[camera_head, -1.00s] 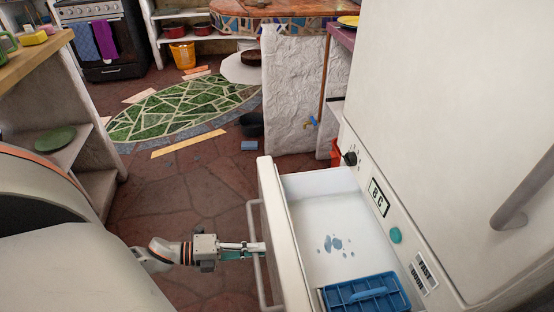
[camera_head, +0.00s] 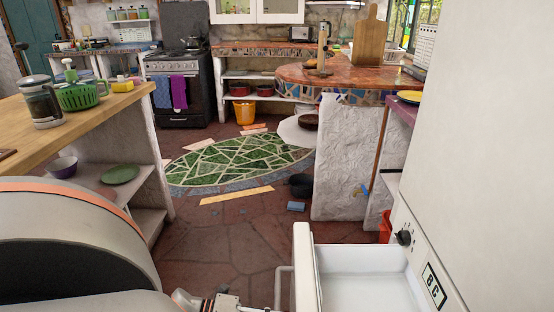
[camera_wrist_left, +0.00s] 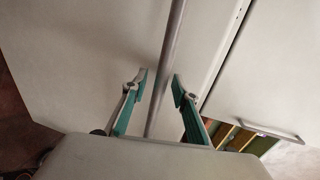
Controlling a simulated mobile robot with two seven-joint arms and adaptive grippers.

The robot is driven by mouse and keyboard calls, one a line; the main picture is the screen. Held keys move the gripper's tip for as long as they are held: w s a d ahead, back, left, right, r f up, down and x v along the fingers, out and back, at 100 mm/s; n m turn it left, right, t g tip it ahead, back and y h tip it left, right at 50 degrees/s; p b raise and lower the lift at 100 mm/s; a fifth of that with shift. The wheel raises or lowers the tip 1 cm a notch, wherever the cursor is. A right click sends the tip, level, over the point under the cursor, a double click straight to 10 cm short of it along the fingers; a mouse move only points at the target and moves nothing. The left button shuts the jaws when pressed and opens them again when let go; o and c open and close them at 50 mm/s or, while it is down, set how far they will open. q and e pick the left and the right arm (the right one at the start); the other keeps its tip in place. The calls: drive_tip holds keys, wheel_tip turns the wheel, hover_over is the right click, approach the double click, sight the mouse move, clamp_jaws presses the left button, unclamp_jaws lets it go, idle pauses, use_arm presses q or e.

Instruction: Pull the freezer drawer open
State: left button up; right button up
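The freezer drawer stands pulled out from the white freezer (camera_head: 480,130). Its front panel (camera_head: 306,270) and part of its white interior (camera_head: 365,290) show at the bottom of the head view. The drawer's bar handle (camera_head: 284,288) is on the outer side of the front; it also crosses the left wrist view (camera_wrist_left: 170,50). In the wrist view my left gripper (camera_wrist_left: 160,80) is open, with its two green-padded fingers apart on either side of the bar. In the head view only part of its wrist shows at the bottom edge; the fingertips are hidden. My right gripper is not in view.
A wooden counter (camera_head: 95,110) with shelves stands at the left. A white textured counter wall (camera_head: 345,165) is ahead. A dark pot (camera_head: 301,186) and a blue block (camera_head: 296,206) lie on the floor. Reddish stone floor (camera_head: 220,245) is clear left of the drawer.

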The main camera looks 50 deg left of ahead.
use_arm(q)
drive_tip(key=v, duration=1.2)
idle(0.5)
